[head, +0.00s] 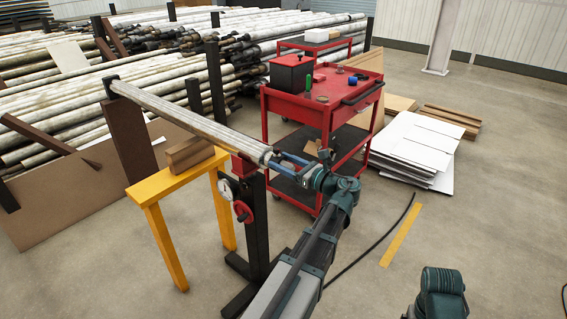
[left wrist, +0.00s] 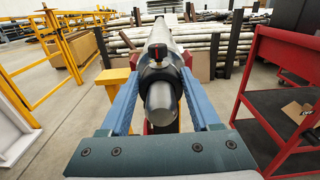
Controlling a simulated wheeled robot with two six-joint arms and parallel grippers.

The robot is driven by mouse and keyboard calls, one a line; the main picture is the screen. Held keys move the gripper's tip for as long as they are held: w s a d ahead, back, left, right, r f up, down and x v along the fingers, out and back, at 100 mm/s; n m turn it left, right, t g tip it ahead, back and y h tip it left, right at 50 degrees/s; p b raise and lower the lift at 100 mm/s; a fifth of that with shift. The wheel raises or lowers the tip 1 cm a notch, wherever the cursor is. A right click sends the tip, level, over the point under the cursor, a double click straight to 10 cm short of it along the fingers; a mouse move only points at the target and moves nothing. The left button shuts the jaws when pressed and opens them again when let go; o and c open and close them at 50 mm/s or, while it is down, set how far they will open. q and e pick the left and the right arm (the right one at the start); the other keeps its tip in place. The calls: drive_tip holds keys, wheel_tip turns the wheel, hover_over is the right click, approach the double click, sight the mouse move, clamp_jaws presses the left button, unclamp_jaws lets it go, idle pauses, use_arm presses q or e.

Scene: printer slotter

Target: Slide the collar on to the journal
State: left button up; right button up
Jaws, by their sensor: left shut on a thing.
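The long grey roller (head: 190,115) lies across stands, its near end at a dark stand with a red top (head: 245,165). In the left wrist view its rounded metal journal (left wrist: 161,103) points towards the camera. A dark collar (left wrist: 160,74) with a black, red-marked knob on top appears to sit around the journal, the journal's end showing on the near side. My left gripper (head: 280,160) is at the roller's near end, its blue fingers on both sides of the collar and shut on it. The exact contact and the collar's far side are hidden. My right gripper is out of view.
A red tool cart (head: 322,105) stands close to the right of my left gripper. A yellow trestle (head: 175,185) with brown blocks stands left of the roller stand. Racks of pipes fill the back. Open floor lies to the right, with a black cable (head: 372,248) on it.

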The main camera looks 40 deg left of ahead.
use_arm(q)
drive_tip(key=o, duration=1.5)
drive_tip(key=shift+o, duration=0.2)
drive_tip(key=s+d, duration=0.1)
drive_tip(key=d, duration=1.2)
drive_tip(key=shift+d, duration=0.35)
drive_tip(key=a, duration=0.9)
drive_tip(key=w+a, duration=0.1)
drive_tip(key=a, duration=0.3)
drive_tip(key=shift+a, duration=0.4)
drive_tip(key=shift+d, duration=0.15)
